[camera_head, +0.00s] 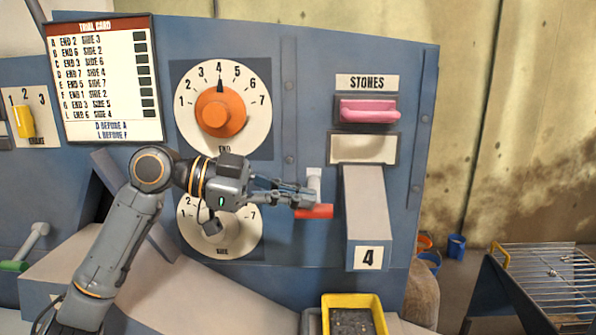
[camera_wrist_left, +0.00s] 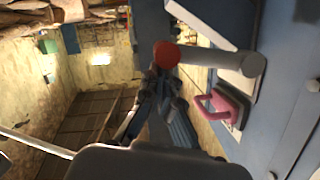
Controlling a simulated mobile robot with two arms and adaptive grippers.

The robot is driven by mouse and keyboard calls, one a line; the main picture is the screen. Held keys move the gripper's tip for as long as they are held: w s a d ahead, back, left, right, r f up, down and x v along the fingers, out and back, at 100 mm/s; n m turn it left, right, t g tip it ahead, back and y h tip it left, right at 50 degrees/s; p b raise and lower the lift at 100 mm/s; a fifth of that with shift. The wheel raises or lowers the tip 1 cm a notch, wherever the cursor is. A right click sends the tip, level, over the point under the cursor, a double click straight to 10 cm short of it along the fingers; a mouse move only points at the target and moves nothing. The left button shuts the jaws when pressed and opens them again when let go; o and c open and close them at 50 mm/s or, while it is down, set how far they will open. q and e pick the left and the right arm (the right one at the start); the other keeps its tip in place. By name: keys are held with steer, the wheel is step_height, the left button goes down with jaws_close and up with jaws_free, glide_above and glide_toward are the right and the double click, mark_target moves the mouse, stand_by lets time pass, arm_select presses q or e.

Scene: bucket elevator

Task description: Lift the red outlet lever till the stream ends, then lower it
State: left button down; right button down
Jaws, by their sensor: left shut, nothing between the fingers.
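The red outlet lever (camera_head: 314,211) sticks out of the blue panel on a pale arm, left of the chute (camera_head: 366,205) marked 4. In the left wrist view its round red end (camera_wrist_left: 166,55) shows just beyond my fingertips, with the pale arm running to the right. My left gripper (camera_head: 308,198) is shut and empty, its tips right at the lever, seemingly just above the red part in the head view. I cannot tell whether they touch. No stream shows at the chute mouth. My right gripper is not in view.
A yellow-rimmed tray (camera_head: 352,300) with dark grit stands below the chute. A pink handle (camera_head: 369,111) under the STONES label sits above the chute. An orange dial (camera_head: 220,112) is up left. A wire rack (camera_head: 545,280) and blue cups (camera_head: 456,246) are at the right.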

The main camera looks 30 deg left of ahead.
arm_select(q)
steer(key=shift+s+f+m+b, duration=0.1)
steer(key=shift+f+m+b, duration=0.35)
steer(key=shift+f, duration=0.2)
steer(key=shift+s+f+b, duration=0.15)
steer(key=shift+f+b, duration=0.05)
steer(key=shift+b, duration=0.2)
steer(key=shift+f+m+b, duration=0.15)
steer(key=shift+m+b, duration=0.1)
steer(key=shift+b, duration=0.05)
steer(key=shift+f+b, duration=0.4)
steer(key=shift+b, duration=0.1)
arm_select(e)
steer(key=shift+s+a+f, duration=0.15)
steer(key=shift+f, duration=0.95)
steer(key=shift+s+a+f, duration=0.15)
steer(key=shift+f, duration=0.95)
arm_select(q)
steer(key=shift+r, duration=0.1)
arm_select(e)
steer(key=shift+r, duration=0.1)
